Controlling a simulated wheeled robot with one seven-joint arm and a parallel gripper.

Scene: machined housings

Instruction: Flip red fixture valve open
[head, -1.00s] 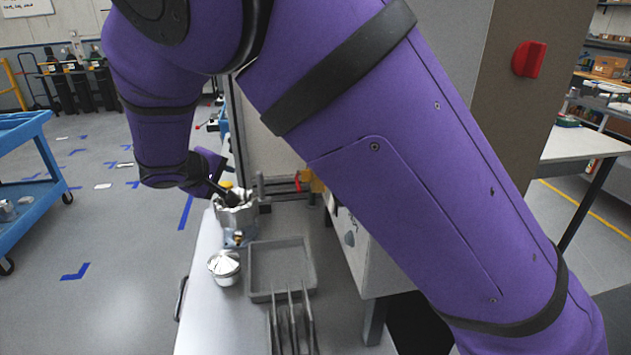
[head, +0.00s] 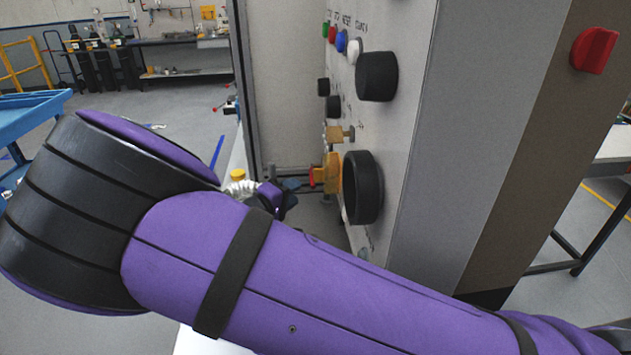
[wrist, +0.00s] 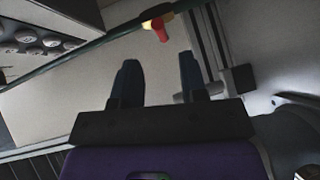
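A red valve lever (head: 317,176) sits on a yellow fitting (head: 333,172) low on the panel in the head view. In the wrist view the red lever (wrist: 160,29) stands out past the fingertips, near the top edge. My gripper (wrist: 160,72) is open, with its two dark fingers apart and nothing between them. In the head view my gripper (head: 286,197) is left of and slightly below the valve, partly hidden behind my arm. The lever appears apart from the fingers.
A red rotary switch (head: 595,50) is on the cabinet's side. A yellow-topped metal housing (head: 238,184) stands left of my gripper. Rails run behind the valve.

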